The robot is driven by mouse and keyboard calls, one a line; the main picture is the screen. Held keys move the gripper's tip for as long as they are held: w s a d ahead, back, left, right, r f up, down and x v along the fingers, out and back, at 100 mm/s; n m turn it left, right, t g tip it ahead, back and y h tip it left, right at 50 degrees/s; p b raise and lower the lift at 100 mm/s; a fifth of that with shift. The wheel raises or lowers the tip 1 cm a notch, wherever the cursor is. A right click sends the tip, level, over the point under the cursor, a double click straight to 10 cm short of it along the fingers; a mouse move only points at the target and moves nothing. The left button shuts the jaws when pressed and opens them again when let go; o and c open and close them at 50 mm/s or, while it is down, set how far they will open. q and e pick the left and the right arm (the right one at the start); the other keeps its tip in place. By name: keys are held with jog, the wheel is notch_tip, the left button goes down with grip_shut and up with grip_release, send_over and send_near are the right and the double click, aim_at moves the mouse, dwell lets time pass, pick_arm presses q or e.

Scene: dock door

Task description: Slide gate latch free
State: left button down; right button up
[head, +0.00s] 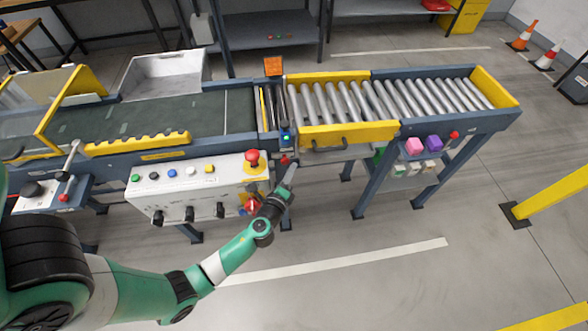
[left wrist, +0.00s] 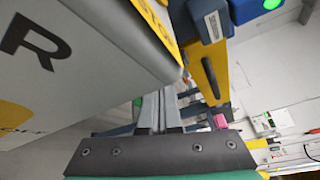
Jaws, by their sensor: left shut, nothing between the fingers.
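My left gripper (head: 290,168) is shut and empty, pointing up beside the right end of the white control box in the head view. Its two grey fingers lie close together in the left wrist view (left wrist: 161,108). A small red knob (head: 284,160), which may be the latch, shows by the fingertips; I cannot tell whether they touch. The yellow gate panel (head: 350,133) with a dark handle (head: 330,146) runs along the front of the rollers, right of the gripper. My right gripper is out of view.
The white control box (head: 195,185) with buttons, knobs and a red emergency stop (head: 252,158) is close left of my gripper; its corner (left wrist: 170,75) crowds the left wrist view. The floor in front is clear.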

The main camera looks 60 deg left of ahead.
pick_arm(q)
jog(key=s+d+p, duration=0.1)
jog(key=s+d, duration=0.3)
jog(key=d, duration=0.4)
jog(key=shift+s+d, duration=0.15)
jog(key=shift+s, duration=0.15)
jog(key=shift+r, duration=0.1)
